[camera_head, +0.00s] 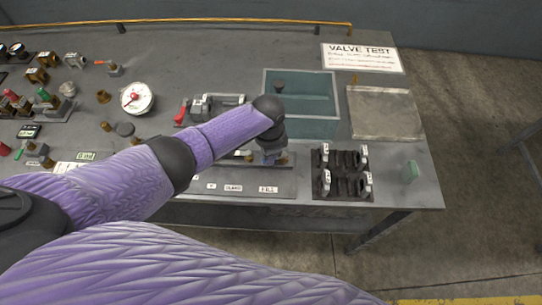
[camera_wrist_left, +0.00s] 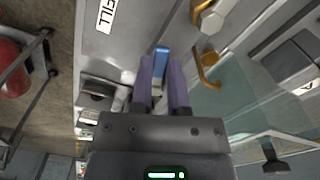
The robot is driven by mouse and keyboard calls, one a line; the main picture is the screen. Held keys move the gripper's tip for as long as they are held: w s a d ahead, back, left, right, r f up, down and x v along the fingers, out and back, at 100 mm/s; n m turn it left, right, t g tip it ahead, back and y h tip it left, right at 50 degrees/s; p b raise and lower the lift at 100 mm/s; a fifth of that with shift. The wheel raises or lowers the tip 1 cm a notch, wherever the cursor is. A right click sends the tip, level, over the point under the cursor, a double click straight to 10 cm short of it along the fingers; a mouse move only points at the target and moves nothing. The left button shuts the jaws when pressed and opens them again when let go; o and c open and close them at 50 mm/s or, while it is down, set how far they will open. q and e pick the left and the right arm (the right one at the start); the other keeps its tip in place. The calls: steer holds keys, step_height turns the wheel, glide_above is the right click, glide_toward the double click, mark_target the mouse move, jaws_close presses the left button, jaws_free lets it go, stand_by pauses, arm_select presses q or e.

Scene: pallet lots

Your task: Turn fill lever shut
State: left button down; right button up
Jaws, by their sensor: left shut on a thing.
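The fill lever (camera_wrist_left: 162,58) shows in the left wrist view as a blue handle between the two purple fingers of my left gripper (camera_wrist_left: 161,75). The fingers are shut on it. A white FILL label (camera_wrist_left: 106,16) is on the grey panel beside it, at the upper left. In the head view my left gripper (camera_head: 270,157) points down at the back of the panel (camera_head: 215,178), above the label row. The wrist and gripper hide most of the lever there, so its angle is hard to tell. My right gripper is not in view.
A brass fitting (camera_wrist_left: 207,62) is close to the right finger in the wrist view. A glass-like tank (camera_head: 305,84) is behind the gripper. A black block with white-tagged parts (camera_head: 342,178) stands to the right. A red-handled valve (camera_head: 181,113) and a gauge (camera_head: 137,98) are left.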

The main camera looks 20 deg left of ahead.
arm_select(q)
steer(key=shift+w+a+m+b, duration=0.2)
steer(key=shift+w+m+b, duration=0.1)
steer(key=shift+m, duration=0.7)
steer(key=shift+w+a+m+b, duration=0.2)
steer(key=shift+w+m, duration=0.1)
steer(key=shift+m, duration=0.7)
steer(key=c, duration=0.6)
jaws_free()
